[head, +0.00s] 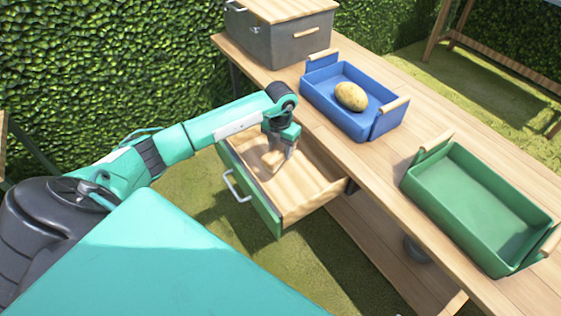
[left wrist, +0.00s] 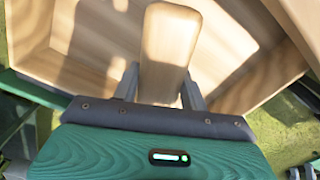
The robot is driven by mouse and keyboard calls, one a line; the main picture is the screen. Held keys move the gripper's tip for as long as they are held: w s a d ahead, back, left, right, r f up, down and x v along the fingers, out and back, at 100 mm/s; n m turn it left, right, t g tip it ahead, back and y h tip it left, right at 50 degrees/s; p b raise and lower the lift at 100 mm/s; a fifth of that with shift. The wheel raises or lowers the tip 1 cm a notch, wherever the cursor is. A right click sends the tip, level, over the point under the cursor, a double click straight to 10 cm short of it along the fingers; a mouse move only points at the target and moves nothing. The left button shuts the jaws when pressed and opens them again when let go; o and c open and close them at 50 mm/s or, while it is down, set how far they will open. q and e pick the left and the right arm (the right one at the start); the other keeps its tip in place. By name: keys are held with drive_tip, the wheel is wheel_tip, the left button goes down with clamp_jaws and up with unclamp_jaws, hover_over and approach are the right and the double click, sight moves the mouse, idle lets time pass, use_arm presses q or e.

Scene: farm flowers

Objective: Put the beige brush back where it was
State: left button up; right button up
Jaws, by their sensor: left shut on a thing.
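The beige brush (left wrist: 168,50) is between the two fingers of my left gripper (left wrist: 160,85) in the left wrist view. Its smooth wooden body points away from the palm, and its bristles do not show. In the head view my left gripper (head: 283,152) reaches down into the open drawer (head: 308,182) with its fingers shut on the brush. The brush is hard to make out there against the similar wood. I cannot tell whether it touches the drawer floor. The drawer also shows in the left wrist view (left wrist: 235,75). My right gripper is out of view.
On the wooden table (head: 390,155) stand a grey box (head: 290,42) with a wooden lid, a blue tray (head: 350,122) holding a potato (head: 351,96), and an empty green tray (head: 480,205). The drawer, with its green front and pale handle (head: 236,186), sticks out from the table.

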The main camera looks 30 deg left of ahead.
use_arm(q)
drive_tip(key=shift+f+b, duration=0.35)
drive_tip(key=shift+f, duration=2.7)
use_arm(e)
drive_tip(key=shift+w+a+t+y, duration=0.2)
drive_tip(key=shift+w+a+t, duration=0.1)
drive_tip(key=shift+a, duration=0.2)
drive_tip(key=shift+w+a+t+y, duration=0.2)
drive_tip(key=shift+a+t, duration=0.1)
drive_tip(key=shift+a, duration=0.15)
use_arm(q)
drive_tip(key=shift+f, duration=0.1)
drive_tip(key=o, duration=1)
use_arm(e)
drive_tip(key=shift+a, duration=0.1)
